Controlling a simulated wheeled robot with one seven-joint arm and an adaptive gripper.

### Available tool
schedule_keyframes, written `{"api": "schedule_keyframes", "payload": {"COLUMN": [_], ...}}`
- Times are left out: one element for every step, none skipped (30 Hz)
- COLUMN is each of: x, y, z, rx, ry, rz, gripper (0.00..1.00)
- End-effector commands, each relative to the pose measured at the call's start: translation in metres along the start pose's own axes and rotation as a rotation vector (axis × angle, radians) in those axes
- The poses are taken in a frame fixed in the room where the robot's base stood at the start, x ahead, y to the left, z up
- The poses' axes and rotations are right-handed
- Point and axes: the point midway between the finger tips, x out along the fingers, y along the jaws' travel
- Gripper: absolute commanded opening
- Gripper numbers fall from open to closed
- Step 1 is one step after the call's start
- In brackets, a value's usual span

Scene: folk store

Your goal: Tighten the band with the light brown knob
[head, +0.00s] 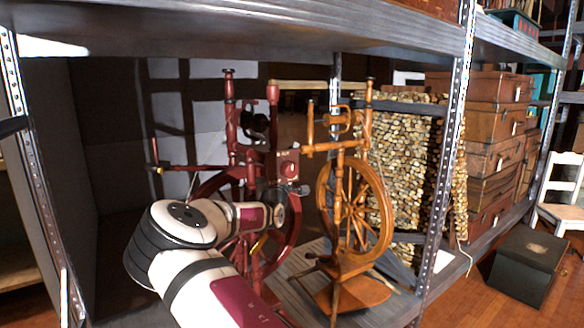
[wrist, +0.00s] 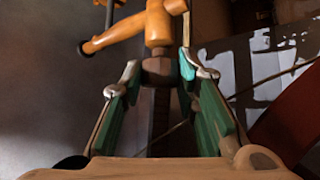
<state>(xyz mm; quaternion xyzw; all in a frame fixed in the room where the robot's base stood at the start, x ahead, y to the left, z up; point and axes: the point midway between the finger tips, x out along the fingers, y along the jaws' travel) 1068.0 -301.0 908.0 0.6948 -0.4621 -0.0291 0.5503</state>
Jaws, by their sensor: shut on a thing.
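The light brown spinning wheel (head: 352,210) stands upright on the shelf, to the right of a dark red one. Its turned orange-brown wooden part (wrist: 157,25) fills the top of the wrist view. A brown knob (wrist: 158,72) sits at the lower end of that part, darker here in shadow. My gripper (wrist: 166,76), with teal finger pads, is shut on this knob, one finger on each side. In the head view my gripper is small and mostly dark, between the two wheels. The band itself cannot be made out clearly.
A metal shelf post (head: 445,160) rises at the right, and the shelf above (head: 240,38) limits height. Stacked firewood (head: 405,150) and brown cases (head: 497,130) stand further right.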

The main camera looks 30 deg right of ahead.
Motion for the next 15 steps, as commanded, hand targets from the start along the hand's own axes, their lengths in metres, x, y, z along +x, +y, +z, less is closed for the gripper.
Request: {"api": "schedule_keyframes", "payload": {"x": [-0.002,-0.0019,-0.0019,-0.0019,-0.0018,-0.0016,-0.0014,-0.0013,-0.0011,-0.001,-0.0008,-0.0007,-0.0006,-0.0006,-0.0005], "y": [-0.0043,-0.0044,-0.0046,-0.0045,-0.0044,-0.0044,-0.0043,-0.0043,-0.0041,-0.0039,-0.0037,-0.0035,-0.0034,-0.0032,-0.0031], "z": [0.001,0.0008,0.0006,0.0005,0.0003,-0.0001,0.0,0.0003,0.0003,0.0,-0.0003,-0.0005,-0.0006,-0.0006,-0.0007], "rx": [0.016,0.026,0.036,0.043,0.051,0.059,0.065,0.071,0.078,0.083,0.087,0.092,0.095,0.097,0.1], "ry": [0.001,0.001,0.001,0.001,0.001,0.002,0.001,0.001,0.0,0.001,0.001,0.002,0.002,0.001,0.001], "rz": [0.017,0.027,0.039,0.048,0.058,0.068,0.075,0.082,0.09,0.096,0.101,0.107,0.111,0.114,0.117], "gripper": [0.0,0.0,0.0,0.0,0.0,0.0,0.0,0.0,0.0,0.0,0.0,0.0,0.0,0.0,0.0]}}
